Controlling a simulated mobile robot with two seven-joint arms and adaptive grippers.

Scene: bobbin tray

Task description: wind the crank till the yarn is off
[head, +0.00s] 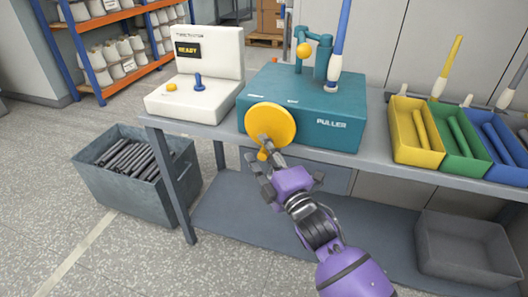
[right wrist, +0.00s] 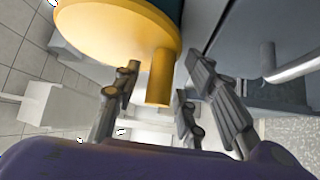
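The teal puller (head: 300,105) stands on the bench. Its yellow crank disc (head: 270,122) is on the front left, with a yellow handle peg (right wrist: 160,78) sticking out from it. A tall blue bobbin (head: 341,35) stands on top of the puller, with white yarn (head: 334,66) near its lower end. My right gripper (head: 263,164) is just below the disc. In the right wrist view its fingers (right wrist: 160,95) are apart on both sides of the peg, with gaps visible. Whether any finger touches the peg is unclear. My left gripper is not in view.
A white console (head: 215,60) reading READY stands left of the puller. Yellow (head: 416,150), green (head: 458,155) and blue (head: 492,150) trays line the bench at right. A grey bin (head: 135,190) of dark rods is on the floor at left. An empty grey bin (head: 465,235) sits below.

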